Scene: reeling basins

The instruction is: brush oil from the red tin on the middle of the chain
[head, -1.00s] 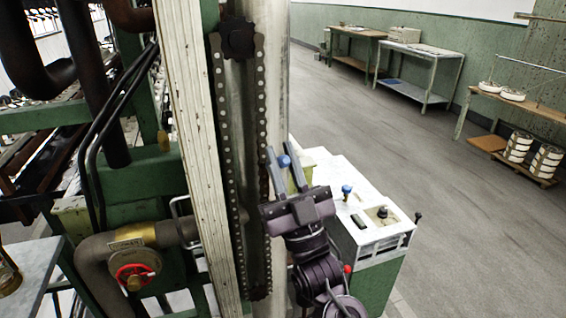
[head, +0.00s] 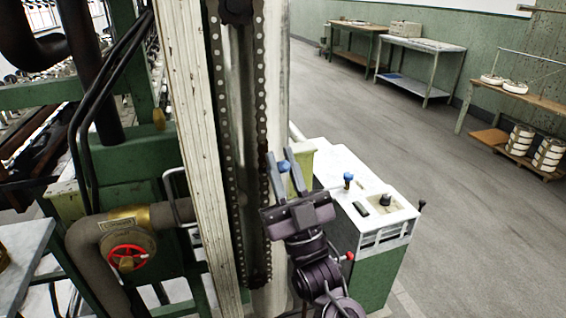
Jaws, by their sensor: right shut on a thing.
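The chain (head: 259,110) is a long upright loop in front of a grey metal column, running over a dark sprocket at the top. The middle of its right run looks darker than the rest. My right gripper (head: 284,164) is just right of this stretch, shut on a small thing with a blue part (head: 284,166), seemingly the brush. Its bristles cannot be made out, and I cannot tell whether it touches the chain. No red tin can be made out. My left gripper is not in view.
A pale post (head: 192,130) stands left of the chain. A pipe with a red valve wheel (head: 127,258) is at lower left, beside a grey table (head: 28,240). A white-topped console (head: 345,165) with a blue knob stands behind my right gripper.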

